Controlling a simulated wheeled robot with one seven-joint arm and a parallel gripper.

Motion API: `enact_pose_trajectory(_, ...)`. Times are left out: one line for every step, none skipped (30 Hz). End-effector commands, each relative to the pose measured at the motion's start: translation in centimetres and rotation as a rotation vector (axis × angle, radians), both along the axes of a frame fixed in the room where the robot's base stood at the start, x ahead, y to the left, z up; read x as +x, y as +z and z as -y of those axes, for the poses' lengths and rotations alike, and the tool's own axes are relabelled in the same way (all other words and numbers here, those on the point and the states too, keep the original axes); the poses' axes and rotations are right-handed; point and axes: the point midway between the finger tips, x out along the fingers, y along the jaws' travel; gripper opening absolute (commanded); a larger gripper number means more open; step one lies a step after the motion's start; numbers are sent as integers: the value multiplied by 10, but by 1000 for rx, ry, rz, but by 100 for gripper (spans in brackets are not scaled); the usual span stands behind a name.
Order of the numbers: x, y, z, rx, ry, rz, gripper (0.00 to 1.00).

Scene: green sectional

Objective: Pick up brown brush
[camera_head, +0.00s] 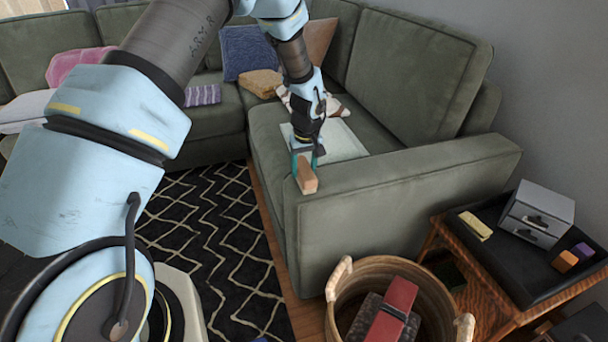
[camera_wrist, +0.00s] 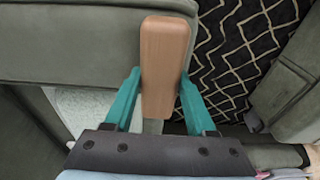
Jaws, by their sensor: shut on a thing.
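The brown brush (camera_head: 305,175) shows as a wooden block at the front end of the green sofa seat, beside the armrest. In the wrist view the brush (camera_wrist: 165,65) is long and upright in the picture, with its lower part between the teal fingers. My gripper (camera_wrist: 158,98) is shut on it, one finger at each side. In the head view my gripper (camera_head: 303,157) points down over the sofa, with the brush at its fingertips. The underside of the brush is hidden, and I cannot tell whether it touches the sofa.
The green sofa armrest (camera_head: 410,185) is close to the right of my gripper. A pale cloth (camera_head: 342,140) lies on the seat. A wicker basket (camera_head: 342,288) holding a red item stands in front. A side table (camera_head: 510,302) with a small grey drawer box (camera_head: 537,212) is at right.

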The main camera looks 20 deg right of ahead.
Motion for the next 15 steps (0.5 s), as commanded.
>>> enact_pose_trajectory(0,0,0,0,0,1,0)
enact_pose_trajectory(0,0,0,0,0,1,0)
enact_pose_trajectory(0,0,0,0,0,1,0)
enact_pose_trajectory(0,1,0,-1,0,1,0)
enact_pose_trajectory(0,2,0,-1,0,1,0)
enact_pose_trajectory(1,4,0,-1,0,2,0)
enact_pose_trajectory(1,6,1,-2,0,2,0)
enact_pose_trajectory(1,9,1,-2,0,3,0)
enact_pose_trajectory(1,15,1,-2,0,3,0)
enact_pose_trajectory(1,20,1,-2,1,3,0)
enact_pose_trajectory(1,25,1,-4,2,4,0)
enact_pose_trajectory(1,33,1,-4,1,4,0)
enact_pose_trajectory(1,40,1,-4,0,5,0)
enact_pose_trajectory(1,46,1,-5,0,4,0)
enact_pose_trajectory(1,54,1,-4,2,4,0)
